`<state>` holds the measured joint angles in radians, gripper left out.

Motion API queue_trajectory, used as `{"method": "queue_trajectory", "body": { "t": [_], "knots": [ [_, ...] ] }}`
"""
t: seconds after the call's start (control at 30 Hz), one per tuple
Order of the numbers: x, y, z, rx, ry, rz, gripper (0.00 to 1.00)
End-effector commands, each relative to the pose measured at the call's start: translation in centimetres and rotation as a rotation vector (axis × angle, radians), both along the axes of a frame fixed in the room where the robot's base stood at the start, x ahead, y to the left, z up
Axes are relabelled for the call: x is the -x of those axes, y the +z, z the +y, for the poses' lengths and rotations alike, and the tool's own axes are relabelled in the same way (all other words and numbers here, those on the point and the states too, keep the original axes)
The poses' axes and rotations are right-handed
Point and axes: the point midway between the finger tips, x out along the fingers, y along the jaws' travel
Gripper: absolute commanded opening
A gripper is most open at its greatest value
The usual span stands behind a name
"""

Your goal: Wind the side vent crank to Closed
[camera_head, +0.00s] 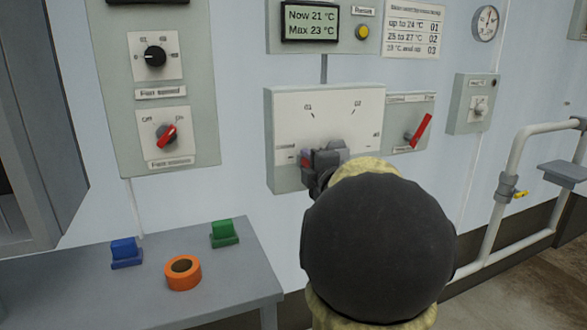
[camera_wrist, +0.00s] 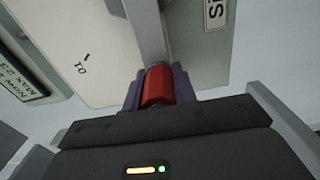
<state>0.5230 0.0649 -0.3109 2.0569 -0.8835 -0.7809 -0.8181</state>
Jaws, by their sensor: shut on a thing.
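The side vent box (camera_head: 330,108) is on the wall in the middle of the head view. Its white face has a scale with "01" and "02" marks and a label at the lower left. My gripper (camera_head: 318,160) is at the lower part of this face and hides most of the crank. In the wrist view my gripper (camera_wrist: 158,92) is shut on the crank's red knob (camera_wrist: 157,86). The crank's grey arm (camera_wrist: 147,35) runs away from the knob across the face. Where the crank points on the scale is mostly hidden by my arm.
A fan panel (camera_head: 200,100) with knobs hangs to the left. A box with a red lever (camera_head: 418,130) sits close on the right. A grey bench (camera_head: 225,275) at lower left holds blue and green blocks and an orange ring. White pipes (camera_head: 505,195) stand at right.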

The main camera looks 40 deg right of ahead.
Motion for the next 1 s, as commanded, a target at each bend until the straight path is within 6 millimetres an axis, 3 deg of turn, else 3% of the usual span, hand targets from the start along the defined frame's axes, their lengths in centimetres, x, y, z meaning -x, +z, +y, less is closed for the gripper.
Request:
{"method": "queue_trajectory", "body": {
  "t": [0.6,0.63,0.7,1.0],
  "knots": [
    [0.62,-0.54,-0.99,0.031,-0.021,0.015,0.0],
    [0.62,-0.55,-0.99,0.031,-0.02,0.016,0.33],
    [0.62,-0.52,-0.97,0.03,-0.02,0.015,0.47],
    [0.59,-0.36,-0.86,0.029,-0.018,0.01,0.48]
  ]
}}
